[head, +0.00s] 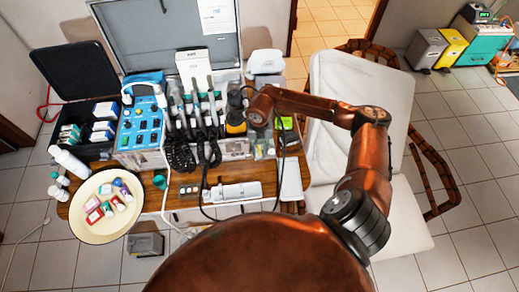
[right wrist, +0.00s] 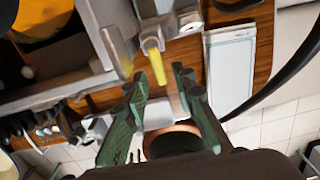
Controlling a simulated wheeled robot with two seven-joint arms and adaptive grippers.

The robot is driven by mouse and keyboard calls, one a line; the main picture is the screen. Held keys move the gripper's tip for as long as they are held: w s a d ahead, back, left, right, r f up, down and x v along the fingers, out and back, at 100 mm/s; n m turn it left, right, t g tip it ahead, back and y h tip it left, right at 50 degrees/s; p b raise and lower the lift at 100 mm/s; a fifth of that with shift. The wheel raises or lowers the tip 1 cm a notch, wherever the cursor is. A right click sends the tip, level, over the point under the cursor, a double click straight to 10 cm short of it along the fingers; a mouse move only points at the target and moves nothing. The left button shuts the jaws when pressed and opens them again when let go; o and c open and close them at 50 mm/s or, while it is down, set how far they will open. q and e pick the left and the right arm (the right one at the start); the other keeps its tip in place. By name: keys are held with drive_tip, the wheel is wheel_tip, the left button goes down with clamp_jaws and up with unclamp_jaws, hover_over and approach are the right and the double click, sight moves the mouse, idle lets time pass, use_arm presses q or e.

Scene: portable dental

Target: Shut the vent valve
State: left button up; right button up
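A yellow lever (right wrist: 155,63), which looks like the vent valve handle, sticks out from a pale fitting on the front of the metal dental unit in the right wrist view. My right gripper (right wrist: 158,88) has two green fingers, spread apart and empty. The lever's free end lies just ahead of the gap between the fingertips; I see no clear contact. In the head view my right arm (head: 310,104) reaches left over the table to the unit's right end, where the small valve cannot be made out clearly. My left gripper is in neither view.
A white flat box (right wrist: 230,68) lies on the wooden table to the right of the fingers. A dark cable curves beside it. An orange and black round item (head: 236,116) stands close to my wrist. Handpieces and coiled hoses (head: 180,150) fill the unit's middle.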

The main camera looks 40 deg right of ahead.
sight(260, 152)
wheel_tip(260, 152, up, 12)
idle(0.7)
idle(0.4)
